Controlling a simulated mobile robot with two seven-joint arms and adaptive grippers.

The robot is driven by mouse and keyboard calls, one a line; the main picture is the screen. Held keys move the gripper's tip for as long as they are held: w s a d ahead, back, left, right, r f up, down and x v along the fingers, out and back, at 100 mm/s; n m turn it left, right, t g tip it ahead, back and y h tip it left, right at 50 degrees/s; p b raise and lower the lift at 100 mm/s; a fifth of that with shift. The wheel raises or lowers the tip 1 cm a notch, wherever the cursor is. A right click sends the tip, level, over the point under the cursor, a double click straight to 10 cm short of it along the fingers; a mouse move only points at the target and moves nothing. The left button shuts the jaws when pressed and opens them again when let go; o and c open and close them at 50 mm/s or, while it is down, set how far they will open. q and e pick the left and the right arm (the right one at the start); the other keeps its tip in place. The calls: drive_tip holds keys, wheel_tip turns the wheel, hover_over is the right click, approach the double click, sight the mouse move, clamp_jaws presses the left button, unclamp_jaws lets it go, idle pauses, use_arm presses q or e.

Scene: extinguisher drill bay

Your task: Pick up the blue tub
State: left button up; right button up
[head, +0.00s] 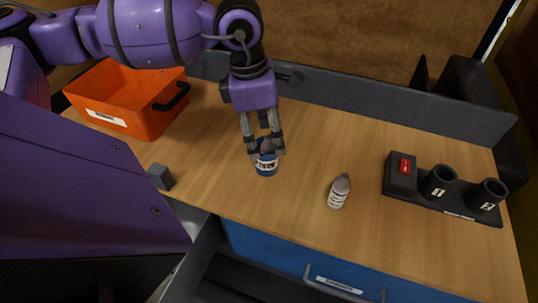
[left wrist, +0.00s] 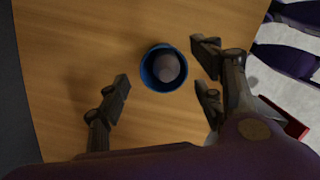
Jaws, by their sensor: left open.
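The blue tub (head: 266,166) stands upright on the wooden worktop, with a pale label band around it. In the left wrist view the tub (left wrist: 155,86) shows from above as a blue ring with a rounded grey thing inside it. My left gripper (head: 263,147) is above the tub, its fingers pointing down and partly hiding the rim in the head view. In the left wrist view the left gripper's fingers (left wrist: 165,90) are spread, one side left of the tub and the other right of it. My right gripper is not in view.
An orange bin (head: 125,100) with a black handle stands at the back left. A small grey block (head: 160,176) lies near the front edge. A white-grey bottle (head: 339,191) stands right of the tub. A black holder (head: 440,195) with two numbered cups is further right. An open drawer is below.

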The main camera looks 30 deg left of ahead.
sight(267, 150)
use_arm(q)
drive_tip(key=shift+s+f, duration=0.1)
drive_tip(key=shift+f, duration=0.4)
drive_tip(key=f, duration=0.2)
drive_tip(key=f+p, duration=0.1)
drive_tip(key=f, duration=0.1)
drive_tip(key=shift+w+d+f, duration=0.15)
drive_tip(key=shift+w+f, duration=0.05)
drive_tip(key=shift+f, duration=0.15)
drive_tip(key=c, duration=1.3)
